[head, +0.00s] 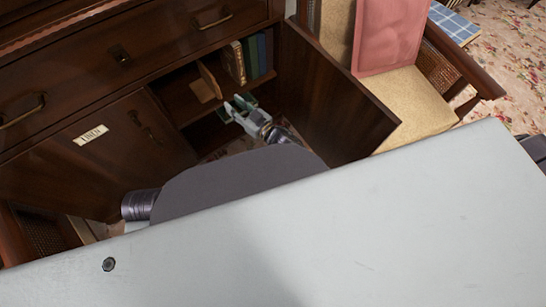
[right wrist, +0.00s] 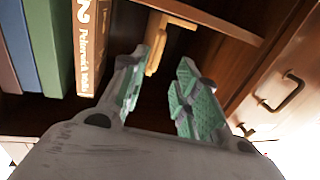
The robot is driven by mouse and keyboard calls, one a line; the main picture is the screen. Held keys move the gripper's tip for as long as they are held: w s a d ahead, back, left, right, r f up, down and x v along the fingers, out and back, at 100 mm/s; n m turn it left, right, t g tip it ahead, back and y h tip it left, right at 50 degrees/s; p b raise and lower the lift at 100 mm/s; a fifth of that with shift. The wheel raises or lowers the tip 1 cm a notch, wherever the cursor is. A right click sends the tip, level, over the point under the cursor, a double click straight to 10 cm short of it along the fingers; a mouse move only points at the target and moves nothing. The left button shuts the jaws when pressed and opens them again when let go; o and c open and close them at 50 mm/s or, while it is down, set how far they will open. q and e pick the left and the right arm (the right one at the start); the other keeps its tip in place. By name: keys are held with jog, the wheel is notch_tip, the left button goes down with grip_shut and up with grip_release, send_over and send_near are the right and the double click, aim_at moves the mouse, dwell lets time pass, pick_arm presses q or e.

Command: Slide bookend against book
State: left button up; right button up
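A light wooden L-shaped bookend (head: 207,82) stands on the cabinet shelf, left of a row of books with a visible gap between them. The nearest book is a tan-brown one (head: 234,62) with lettering on its spine; it also shows at the left of the right wrist view (right wrist: 94,45). My right gripper (head: 238,104) is in front of the shelf opening, below the bookend and books. In the right wrist view its two green-padded fingers (right wrist: 164,60) are spread and empty, with the bookend (right wrist: 156,45) beyond them. My left gripper is not in view.
Green and blue books (head: 259,54) stand right of the tan-brown book. An open cabinet door (head: 325,95) bounds the right side, and a closed door with a label (head: 91,135) the left. A chair with a pink cushion (head: 390,35) stands at right.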

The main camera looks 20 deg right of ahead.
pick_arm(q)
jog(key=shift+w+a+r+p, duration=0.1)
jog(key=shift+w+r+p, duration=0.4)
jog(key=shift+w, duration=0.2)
pick_arm(e)
jog(key=s+d+f+g+h, duration=0.1)
jog(key=d+f+g+h, duration=0.2)
jog(key=d+h, duration=0.3)
jog(key=d+f, duration=0.1)
jog(key=d, duration=0.2)
jog(key=shift+s+f+m+g, duration=0.2)
jog(key=shift+f+m+g, duration=0.1)
jog(key=shift+f+g, duration=0.1)
dwell(0.3)
